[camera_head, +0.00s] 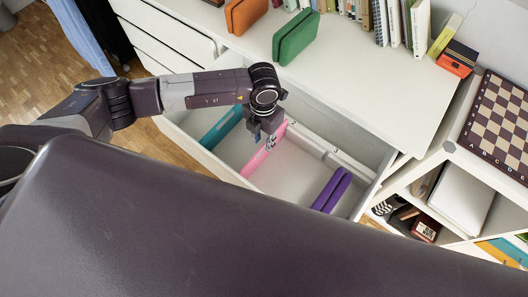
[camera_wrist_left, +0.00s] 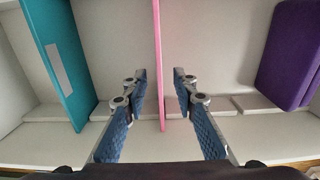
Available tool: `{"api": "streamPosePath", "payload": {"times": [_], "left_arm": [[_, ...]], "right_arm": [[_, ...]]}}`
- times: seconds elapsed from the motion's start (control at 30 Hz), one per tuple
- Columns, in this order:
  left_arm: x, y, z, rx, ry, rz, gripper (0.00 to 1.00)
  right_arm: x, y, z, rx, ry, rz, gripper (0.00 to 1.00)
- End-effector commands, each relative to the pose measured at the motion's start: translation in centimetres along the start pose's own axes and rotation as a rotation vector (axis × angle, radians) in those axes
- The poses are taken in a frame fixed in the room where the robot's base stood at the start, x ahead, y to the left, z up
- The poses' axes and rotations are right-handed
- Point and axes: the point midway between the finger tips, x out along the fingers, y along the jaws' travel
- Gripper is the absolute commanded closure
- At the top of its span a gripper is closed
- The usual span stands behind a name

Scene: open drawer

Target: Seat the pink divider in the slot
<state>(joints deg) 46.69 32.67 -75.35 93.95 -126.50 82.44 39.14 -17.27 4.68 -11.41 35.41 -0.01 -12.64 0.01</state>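The pink divider (camera_head: 262,153) stands on edge in the open drawer (camera_head: 228,158), between a teal divider (camera_head: 222,127) and purple dividers (camera_head: 332,190). In the left wrist view the pink divider (camera_wrist_left: 159,60) runs down the middle of the picture. My left gripper (camera_head: 268,137) is over the divider's end toward the cabinet. In the wrist view the left gripper (camera_wrist_left: 159,80) is open, one finger on each side of the divider, with a visible gap on both sides. White strips (camera_wrist_left: 210,106) with gaps line the drawer wall; whether the divider's edge is in a slot cannot be told. My right gripper is not in view.
The white dresser top (camera_head: 360,75) above the drawer holds an orange case (camera_head: 245,14), a green case (camera_head: 296,38) and a row of books (camera_head: 392,22). A shelf with a chessboard (camera_head: 500,125) stands at the right. The drawer floor between pink and purple dividers is clear.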

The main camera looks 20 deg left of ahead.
Motion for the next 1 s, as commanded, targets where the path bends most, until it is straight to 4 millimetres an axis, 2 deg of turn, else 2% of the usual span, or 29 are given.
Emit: {"api": "streamPosePath", "payload": {"times": [0.3,0.6,0.83,1.0], "left_arm": [[4.4,0.1,0.6,0.001,0.0,-0.003,0.74],[4.6,0.1,0.6,0.001,-0.001,-0.003,0.74],[4.6,0.1,0.6,0.001,-0.001,-0.003,0.99],[4.6,0.1,0.6,0.001,-0.001,-0.003,1.0]], "right_arm": [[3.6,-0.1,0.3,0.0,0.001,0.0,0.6],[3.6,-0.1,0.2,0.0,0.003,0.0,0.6],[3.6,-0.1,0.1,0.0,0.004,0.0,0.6],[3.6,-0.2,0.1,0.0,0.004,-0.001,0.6]]}}
